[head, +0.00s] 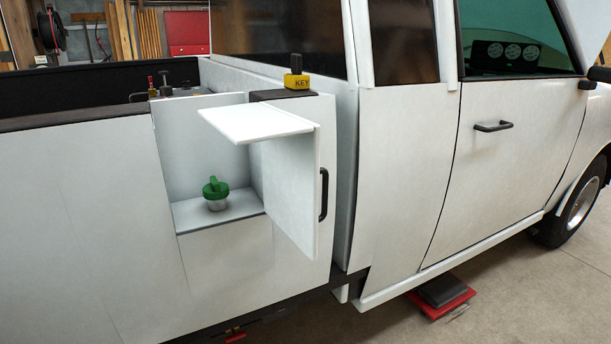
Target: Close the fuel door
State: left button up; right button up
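The fuel door (288,192) is a white panel on the side of the white pickup, and it stands open, swung out from the bed side. A black handle (323,195) sits upright near its right edge. A flat white flap (256,124) juts left from the panel's top edge. Left of the door is an open recess (205,150) with a green fuel cap (215,190) on a silver neck, standing on the recess floor. The door hides the right part of the recess. Neither of my grippers is in view.
A yellow block marked KEY (296,80) with a black top sits on the bed rail above the door. The cab door (490,170) is shut. A red and black object (442,297) lies on the floor below the cab. Floor at the lower right is otherwise clear.

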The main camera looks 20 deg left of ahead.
aim_at(290, 143)
jog(key=i+l+u, duration=0.15)
jog(key=i+l, duration=0.85)
jog(key=i, duration=0.15)
jog(key=i+l+u, duration=0.1)
jog(key=u, duration=1.55)
